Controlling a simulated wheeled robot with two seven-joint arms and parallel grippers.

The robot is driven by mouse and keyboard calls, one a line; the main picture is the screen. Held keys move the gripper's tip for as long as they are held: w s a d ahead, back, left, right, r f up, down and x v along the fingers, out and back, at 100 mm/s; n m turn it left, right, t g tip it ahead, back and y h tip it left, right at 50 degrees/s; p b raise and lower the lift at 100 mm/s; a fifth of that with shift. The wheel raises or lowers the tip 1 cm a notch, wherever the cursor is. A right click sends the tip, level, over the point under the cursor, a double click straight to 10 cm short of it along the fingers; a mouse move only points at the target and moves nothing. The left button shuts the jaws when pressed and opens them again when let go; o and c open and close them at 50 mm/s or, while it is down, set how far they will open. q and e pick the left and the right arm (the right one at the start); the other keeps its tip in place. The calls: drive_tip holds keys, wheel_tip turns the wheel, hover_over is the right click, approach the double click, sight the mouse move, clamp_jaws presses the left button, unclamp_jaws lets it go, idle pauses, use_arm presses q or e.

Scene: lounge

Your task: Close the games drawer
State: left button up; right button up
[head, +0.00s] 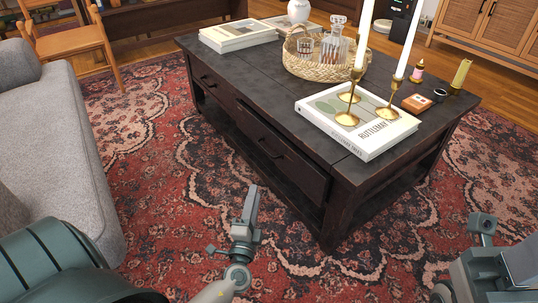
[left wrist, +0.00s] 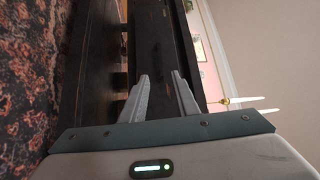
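The dark wooden coffee table has two drawers in its long side. The nearer drawer (head: 282,150) stands out a little from the table, its front ahead of the frame; the farther drawer (head: 216,86) looks flush. Which one is the games drawer is not marked. My left gripper (head: 250,200) is over the rug, in front of the nearer drawer and apart from it. In the left wrist view its fingers (left wrist: 160,92) are spread with nothing between them, pointing along the dark drawer side (left wrist: 160,40) of the table. My right gripper (head: 482,230) shows partly at the lower right; its opening is unclear.
The tabletop (head: 250,75) holds a large book (head: 375,140) with brass candlesticks, a woven tray (head: 300,68) with a decanter, and more books (head: 238,34). A grey sofa (head: 60,150) stands at the left. The patterned rug (head: 165,190) between sofa and table is clear.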

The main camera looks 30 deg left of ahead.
use_arm(q)
drive_tip(key=x, duration=1.7)
drive_tip(key=shift+w+b, duration=0.2)
drive_tip(key=shift+b, duration=0.25)
clamp_jaws()
idle(1.0)
